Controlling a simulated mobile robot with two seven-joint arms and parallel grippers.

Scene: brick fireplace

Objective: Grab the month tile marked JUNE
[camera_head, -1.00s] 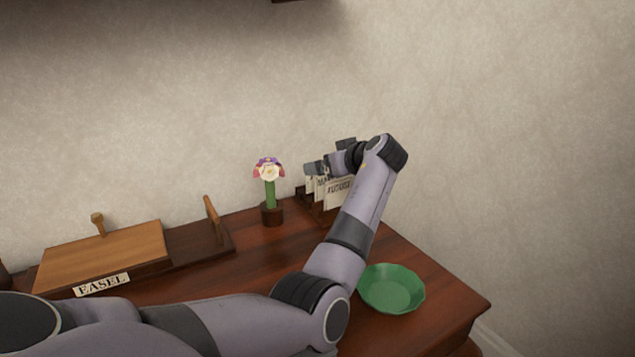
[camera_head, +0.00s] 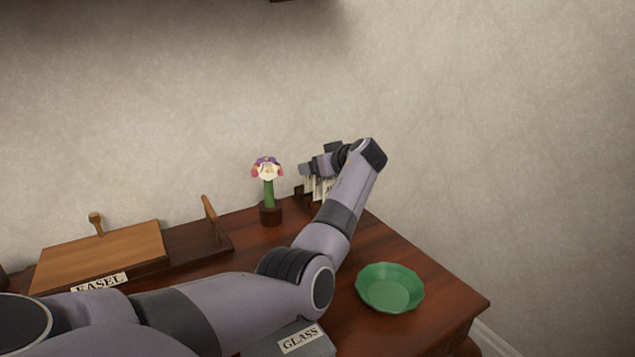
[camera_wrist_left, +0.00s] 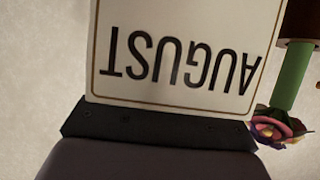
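Several cream month tiles (camera_head: 320,188) stand in a dark rack (camera_head: 300,196) at the back right of the desk, partly hidden by my left arm. My left gripper (camera_head: 306,169) is at the top of these tiles. In the left wrist view a tile lettered AUGUST (camera_wrist_left: 180,50) shows upside down and very close, its lower picture edge meeting the dark part of my gripper (camera_wrist_left: 155,126). The wrist view does not show whether the fingers are open or closed on a tile. I cannot read JUNE on any tile. My right gripper is out of view.
A flower in a dark pot (camera_head: 270,213) stands just left of the rack. A green dish (camera_head: 389,288) lies at the right. A wooden easel (camera_head: 100,255) is at the left, and a GLASS label (camera_head: 300,340) is near the front. The wall is close behind.

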